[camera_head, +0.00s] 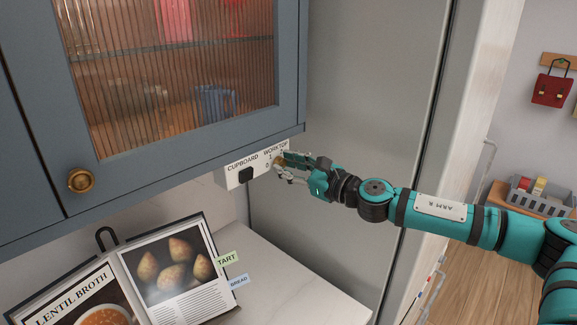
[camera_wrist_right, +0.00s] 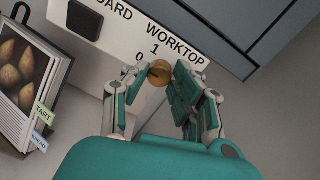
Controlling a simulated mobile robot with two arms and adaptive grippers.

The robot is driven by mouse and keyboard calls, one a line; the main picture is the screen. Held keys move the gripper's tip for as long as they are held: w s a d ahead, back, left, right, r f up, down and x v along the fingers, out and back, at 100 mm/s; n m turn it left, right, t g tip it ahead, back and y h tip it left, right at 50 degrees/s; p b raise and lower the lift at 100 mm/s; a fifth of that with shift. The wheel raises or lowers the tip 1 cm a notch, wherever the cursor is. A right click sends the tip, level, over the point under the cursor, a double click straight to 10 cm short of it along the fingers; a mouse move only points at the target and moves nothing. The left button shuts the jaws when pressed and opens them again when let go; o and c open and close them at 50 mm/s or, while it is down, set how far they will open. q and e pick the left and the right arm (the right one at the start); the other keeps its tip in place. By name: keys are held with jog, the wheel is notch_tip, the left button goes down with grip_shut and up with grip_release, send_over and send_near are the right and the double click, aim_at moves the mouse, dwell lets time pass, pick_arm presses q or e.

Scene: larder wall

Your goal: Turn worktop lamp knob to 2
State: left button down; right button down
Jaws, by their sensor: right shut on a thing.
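The worktop lamp knob (camera_wrist_right: 159,73) is a small round brass-coloured knob on the white switch panel (camera_head: 232,180), under the word WORKTOP. In the wrist view the marks 0 and 1 show beside it; a mark 2 is hidden behind my fingers. My right gripper (camera_head: 283,166) reaches in from the right and is shut on the knob, one finger on each side, as the wrist view (camera_wrist_right: 157,80) also shows. The knob's pointer direction cannot be made out. My left gripper is not in view.
The blue cupboard (camera_head: 150,165) with ribbed glass is just above. An open cookbook (camera_head: 172,268) stands below on the pale worktop (camera_head: 290,285). A tall grey panel (camera_head: 345,120) rises behind my arm.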

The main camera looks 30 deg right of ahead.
jog(key=shift+m, duration=0.3)
jog(key=m, duration=1.1)
jog(key=shift+m+t, duration=0.3)
jog(key=shift+m, duration=0.1)
jog(key=m+p, duration=0.1)
jog(key=m, duration=0.4)
jog(key=shift+m+h, duration=0.4)
jog(key=m+p, duration=0.1)
jog(key=m, duration=0.5)
jog(key=shift+f, duration=0.1)
jog(key=shift+m, duration=0.4)
jog(key=c, duration=1.1)
grip_release()
jog(key=shift+o, duration=0.2)
